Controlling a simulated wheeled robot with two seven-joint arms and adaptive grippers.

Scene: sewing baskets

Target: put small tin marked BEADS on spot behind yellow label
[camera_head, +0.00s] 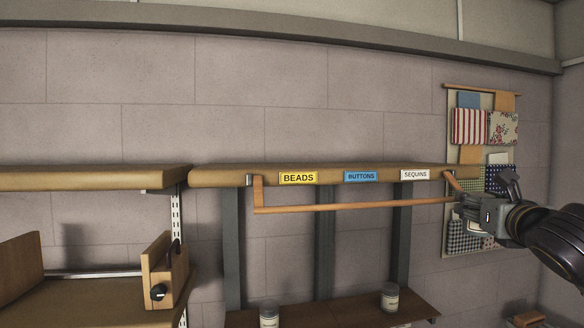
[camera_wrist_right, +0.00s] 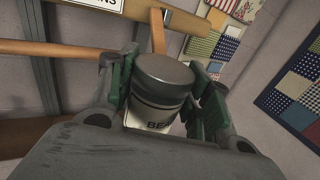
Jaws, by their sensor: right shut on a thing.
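My right gripper (camera_head: 470,210) is at the right end of the upper shelf (camera_head: 230,176). In the right wrist view, its fingers (camera_wrist_right: 163,92) are shut on a small cylindrical tin with a grey lid and pale label (camera_wrist_right: 150,114). The letters "BEA" show on the label; the rest is cut off. The tin looks upright or slightly tilted. The yellow label marked BEADS (camera_head: 298,178) is on the shelf's front edge, well left of the gripper. The shelf top behind it is hidden by the low viewing angle. My left gripper is out of view.
A blue BUTTONS label (camera_head: 361,176) and white SEQUINS label (camera_head: 415,175) share the edge. A wooden rail (camera_head: 350,207) runs below, in front of the shelf. Two pale tins, one left (camera_head: 269,318) and one right (camera_head: 389,298), stand on the lower shelf. Fabric samples (camera_head: 470,127) hang behind.

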